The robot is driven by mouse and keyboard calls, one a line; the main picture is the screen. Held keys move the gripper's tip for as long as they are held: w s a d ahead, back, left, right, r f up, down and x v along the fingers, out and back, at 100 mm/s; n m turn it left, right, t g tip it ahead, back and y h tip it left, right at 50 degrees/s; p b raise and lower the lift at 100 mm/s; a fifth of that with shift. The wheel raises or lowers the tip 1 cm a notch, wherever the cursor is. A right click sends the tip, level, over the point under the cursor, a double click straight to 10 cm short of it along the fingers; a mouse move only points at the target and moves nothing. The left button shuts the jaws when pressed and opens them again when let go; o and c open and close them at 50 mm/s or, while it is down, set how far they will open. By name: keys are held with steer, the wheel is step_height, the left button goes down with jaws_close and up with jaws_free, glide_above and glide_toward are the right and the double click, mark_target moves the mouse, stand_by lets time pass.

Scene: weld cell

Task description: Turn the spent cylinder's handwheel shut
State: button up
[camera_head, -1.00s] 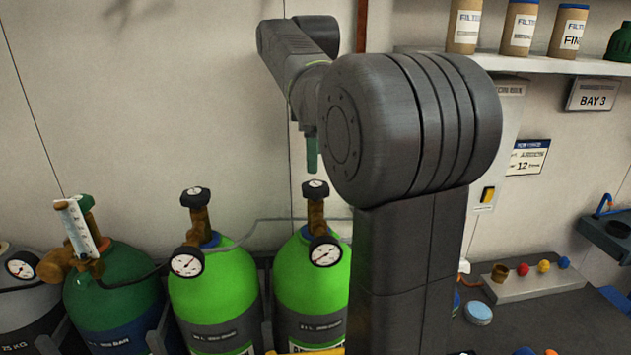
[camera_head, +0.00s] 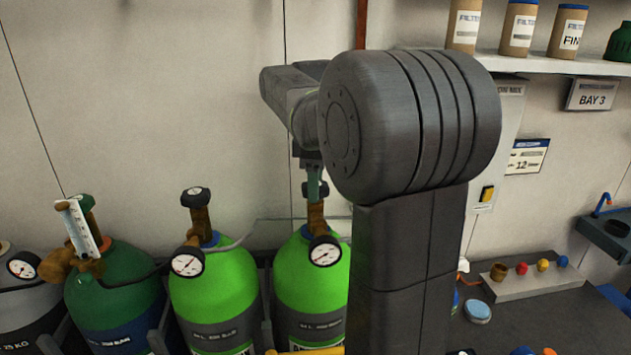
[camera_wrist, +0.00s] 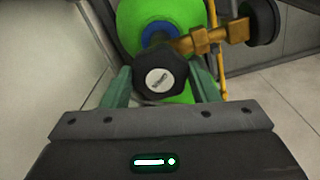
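Two bright green cylinders with brown valves, black handwheels and white gauges stand by the wall in the head view: a left one (camera_head: 215,290) and a right one (camera_head: 300,280). I cannot read which is spent. My gripper (camera_head: 315,182) is lowered over the right cylinder's handwheel (camera_head: 323,190), which it partly hides. In the wrist view my gripper (camera_wrist: 160,78) has a finger on each side of this dark, faceted handwheel (camera_wrist: 160,80) with a pale label on top. The fingers look open around it, very close to its sides; contact is unclear. The left cylinder's handwheel (camera_head: 195,197) is free.
A dark green cylinder (camera_head: 115,285) with a flowmeter and a grey cylinder (camera_head: 30,300) stand at left. The right cylinder's gauge (camera_head: 325,251) juts out below its valve. A bench with a block of coloured caps (camera_head: 535,283) is at right, under a shelf (camera_head: 540,64) of canisters.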

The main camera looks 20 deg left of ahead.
steer(key=shift+c, duration=0.8)
steer(key=shift+m, duration=0.4)
steer(key=m, duration=1.1)
steer(key=shift+m, duration=0.4)
steer(key=m, duration=0.6)
steer(key=shift+m, duration=2.7)
